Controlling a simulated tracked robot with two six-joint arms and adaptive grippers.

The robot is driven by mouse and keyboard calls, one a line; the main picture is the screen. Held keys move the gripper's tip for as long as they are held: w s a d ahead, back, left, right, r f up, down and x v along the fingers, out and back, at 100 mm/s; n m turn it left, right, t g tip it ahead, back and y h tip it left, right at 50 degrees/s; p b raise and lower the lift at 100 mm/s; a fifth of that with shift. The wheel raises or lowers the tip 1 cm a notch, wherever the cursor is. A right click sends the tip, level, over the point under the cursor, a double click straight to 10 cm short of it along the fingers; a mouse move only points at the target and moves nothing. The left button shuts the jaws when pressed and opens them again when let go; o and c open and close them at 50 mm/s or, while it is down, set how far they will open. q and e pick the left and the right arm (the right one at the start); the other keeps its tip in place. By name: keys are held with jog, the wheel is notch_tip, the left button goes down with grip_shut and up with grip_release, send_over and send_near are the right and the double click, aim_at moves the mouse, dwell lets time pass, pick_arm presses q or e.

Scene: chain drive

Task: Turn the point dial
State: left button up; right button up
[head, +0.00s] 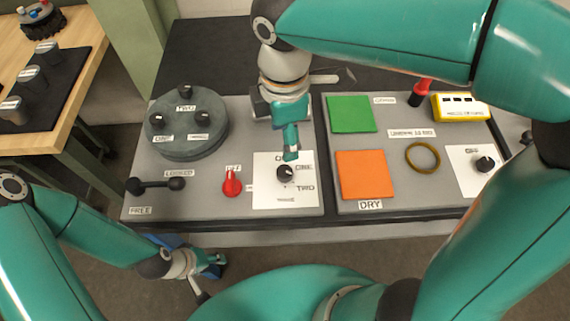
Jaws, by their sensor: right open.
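A black dial (286,174) sits on a white plate (265,199) at the front of the left grey panel. The plate has labels around the dial, among them ONE and TWO to its right. A pale mark shows on the dial, but I cannot tell exactly where it points. My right gripper (291,155) reaches down over the dial from behind, open, with its fingertips just above or at the knob; contact is unclear. It partly covers the plate's top label. My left gripper (217,262) hangs low in front of the bench, away from the dial; its finger gap is unclear.
A red knob (232,183) is left of the plate. A black handle (156,185) and a round grey turret (188,145) lie further left. The right panel has green (351,114) and orange (365,175) squares, a ring (423,157) and another dial (485,164).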

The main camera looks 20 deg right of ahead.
aim_at(284, 170)
notch_tip(284, 170, down, 12)
jog(key=shift+f+b, duration=0.2)
jog(key=shift+b, duration=0.1)
jog(key=c, duration=1.2)
jog(key=shift+o, duration=0.2)
jog(key=shift+m, duration=0.4)
jog(key=shift+m+b, duration=0.6)
jog(key=shift+m, duration=0.4)
jog(key=m+b, duration=0.1)
jog(key=m, duration=0.2)
jog(key=shift+m, duration=0.3)
jog(key=m+b, duration=0.2)
jog(key=m, duration=0.3)
jog(key=shift+m, duration=0.3)
jog(key=shift+r, duration=0.1)
